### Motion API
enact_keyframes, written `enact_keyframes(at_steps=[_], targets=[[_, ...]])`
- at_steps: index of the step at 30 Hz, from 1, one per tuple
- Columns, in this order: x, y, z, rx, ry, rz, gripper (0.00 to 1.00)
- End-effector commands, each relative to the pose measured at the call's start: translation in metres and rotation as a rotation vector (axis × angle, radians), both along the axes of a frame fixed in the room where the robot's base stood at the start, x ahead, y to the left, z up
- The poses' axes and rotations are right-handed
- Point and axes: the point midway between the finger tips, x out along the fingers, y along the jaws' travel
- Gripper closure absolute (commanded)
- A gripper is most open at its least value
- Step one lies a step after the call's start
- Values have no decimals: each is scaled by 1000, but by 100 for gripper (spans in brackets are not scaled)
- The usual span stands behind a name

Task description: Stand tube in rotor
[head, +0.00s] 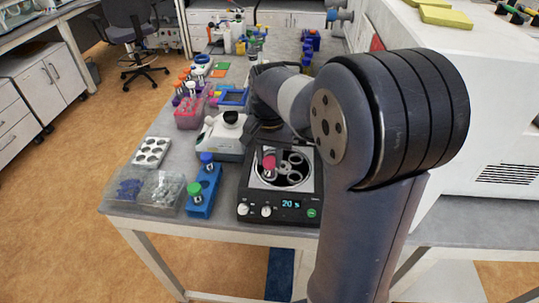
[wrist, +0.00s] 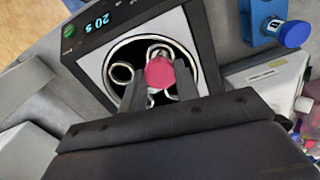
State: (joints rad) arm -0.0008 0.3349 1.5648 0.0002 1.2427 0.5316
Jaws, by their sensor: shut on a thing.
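The tube (head: 268,161) has a pink-red cap and is over the left part of the rotor (head: 291,178) in the head view. In the wrist view the tube's cap (wrist: 160,72) sits between the two fingers, and my gripper (wrist: 160,84) is shut on it. The rotor (wrist: 122,73) is round, with several ringed holes, inside the open black-and-white centrifuge (head: 251,208). Its display reads "20 S". The tube's lower end is hidden, so I cannot tell whether it is inside a hole or above it.
A blue rack (head: 202,193) with a blue-capped and a green-capped tube stands left of the centrifuge. Clear boxes (head: 160,190), a white well tray (head: 152,151) and a white device (head: 222,137) stand nearby. A large white machine (head: 480,100) is on the right.

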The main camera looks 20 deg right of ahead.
Motion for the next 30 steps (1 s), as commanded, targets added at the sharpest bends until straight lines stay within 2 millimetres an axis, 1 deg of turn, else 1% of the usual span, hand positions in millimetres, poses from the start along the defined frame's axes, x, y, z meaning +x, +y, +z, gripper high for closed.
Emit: enact_keyframes(at_steps=[12,22,23,30], targets=[[0,0,-14,0,0,0,87],[0,0,-15,0,0,0,87],[0,0,-15,0,0,0,68],[0,0,-15,0,0,0,49]])
